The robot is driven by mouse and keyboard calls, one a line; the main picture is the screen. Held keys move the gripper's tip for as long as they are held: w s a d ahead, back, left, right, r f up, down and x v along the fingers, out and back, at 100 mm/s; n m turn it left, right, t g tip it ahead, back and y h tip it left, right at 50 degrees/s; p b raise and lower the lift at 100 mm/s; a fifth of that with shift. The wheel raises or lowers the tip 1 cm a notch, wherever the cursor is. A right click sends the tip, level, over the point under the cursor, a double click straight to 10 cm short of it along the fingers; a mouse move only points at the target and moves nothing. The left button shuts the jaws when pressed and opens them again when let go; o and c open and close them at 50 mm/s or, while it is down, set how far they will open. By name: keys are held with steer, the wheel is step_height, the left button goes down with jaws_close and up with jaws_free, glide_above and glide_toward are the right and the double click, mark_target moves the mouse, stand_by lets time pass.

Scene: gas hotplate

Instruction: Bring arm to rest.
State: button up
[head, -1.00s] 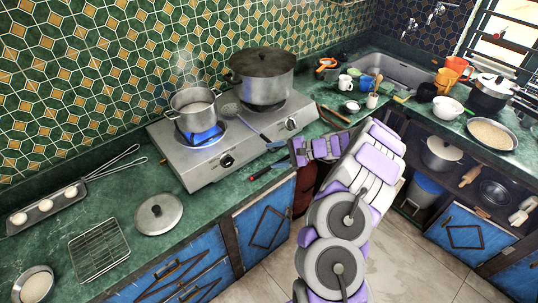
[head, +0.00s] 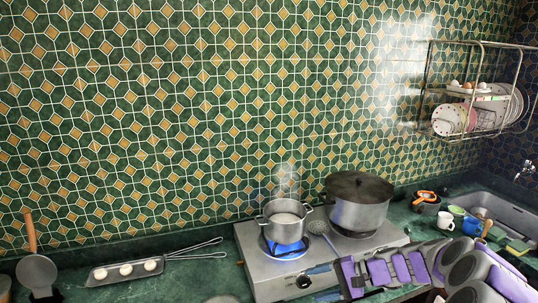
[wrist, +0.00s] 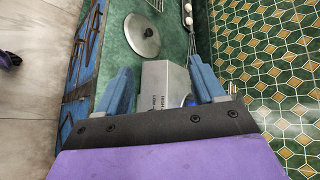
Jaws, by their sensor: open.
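My purple and grey arm comes in from the bottom right of the head view, in front of the stove's right side. In the wrist view my gripper (wrist: 157,85) shows two blue fingers spread wide apart, with nothing held between them. Beyond the fingers are the steel gas stove (wrist: 163,82) and a round pot lid (wrist: 142,36) on the green counter. The stove also shows in the head view (head: 262,267). Its left burner has a blue flame under a small steaming pot (head: 285,217). In the head view the gripper's fingertips cannot be made out clearly.
A large lidded pot (head: 358,205) stands on the right burner. A tray with white balls (head: 125,269) is at the left. Cups (head: 446,221) stand near the sink (head: 492,208). A dish rack (head: 475,95) hangs on the wall.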

steer(key=s+a+r+n+g+h, duration=0.25)
steer(key=s+a+r, duration=0.2)
steer(key=s, duration=0.55)
steer(key=s+a+r+n+g+h, duration=0.25)
steer(key=s+a, duration=0.25)
steer(key=s, duration=0.4)
steer(key=s+d+n+h, duration=0.1)
steer(key=s+d+h, duration=0.2)
steer(key=s, duration=0.7)
steer(key=s+d+f+n+h, duration=0.1)
steer(key=s+d+h, duration=0.3)
steer(key=s, duration=0.5)
steer(key=shift+s+d+t+h, duration=0.3)
steer(key=shift+s+d+t, duration=0.1)
steer(key=shift+d, duration=0.55)
steer(key=shift+w, duration=0.1)
steer(key=shift+c, duration=0.2)
